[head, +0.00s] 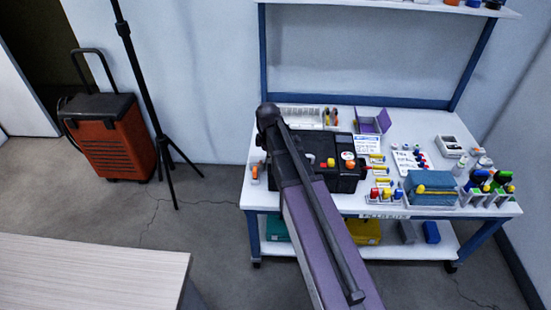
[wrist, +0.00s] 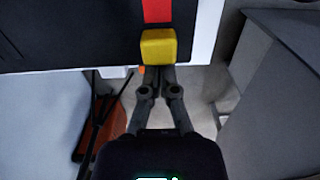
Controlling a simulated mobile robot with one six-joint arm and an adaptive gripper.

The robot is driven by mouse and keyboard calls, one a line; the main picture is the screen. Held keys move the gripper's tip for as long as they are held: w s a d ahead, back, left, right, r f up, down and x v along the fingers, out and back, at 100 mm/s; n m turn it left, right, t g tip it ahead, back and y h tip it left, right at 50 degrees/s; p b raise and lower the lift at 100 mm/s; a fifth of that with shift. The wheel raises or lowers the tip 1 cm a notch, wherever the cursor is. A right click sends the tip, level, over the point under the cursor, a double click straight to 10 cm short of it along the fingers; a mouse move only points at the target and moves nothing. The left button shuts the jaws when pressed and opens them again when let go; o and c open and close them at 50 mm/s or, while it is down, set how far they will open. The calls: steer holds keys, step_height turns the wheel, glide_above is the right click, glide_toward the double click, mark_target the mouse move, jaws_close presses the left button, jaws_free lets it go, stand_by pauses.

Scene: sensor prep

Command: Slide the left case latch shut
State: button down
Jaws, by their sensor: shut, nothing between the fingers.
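The black case (head: 344,183) stands on the workbench in the head view, its left part hidden behind my arm. In the wrist view the dark case surface (wrist: 80,30) fills the top left. A yellow block (wrist: 158,47), which looks like the latch slider, sits at the case edge, with a red strip (wrist: 157,10) running away above it. My gripper (wrist: 156,70) is shut and empty, its fingertips right at the near side of the yellow block. I cannot tell whether they touch it. The fingertips are hidden in the head view.
The workbench (head: 262,198) is crowded right of the case with small bottles, a blue-grey box (head: 430,190) and a purple open box (head: 372,122). A tripod (head: 150,100) and an orange machine (head: 110,140) stand on the floor at left. A pale table (head: 90,275) is in front.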

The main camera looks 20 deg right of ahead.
steer(key=shift+d, duration=0.15)
steer(key=shift+s+d, duration=0.2)
steer(key=shift+d, duration=0.3)
steer(key=shift+s+d, duration=0.15)
steer(key=shift+d, duration=0.3)
steer(key=shift+w+a, duration=0.15)
steer(key=shift+a, duration=0.25)
stand_by(0.3)
steer(key=shift+r, duration=0.15)
step_height(320, 180, up, 7)
steer(key=p, duration=0.7)
stand_by(0.4)
stand_by(0.5)
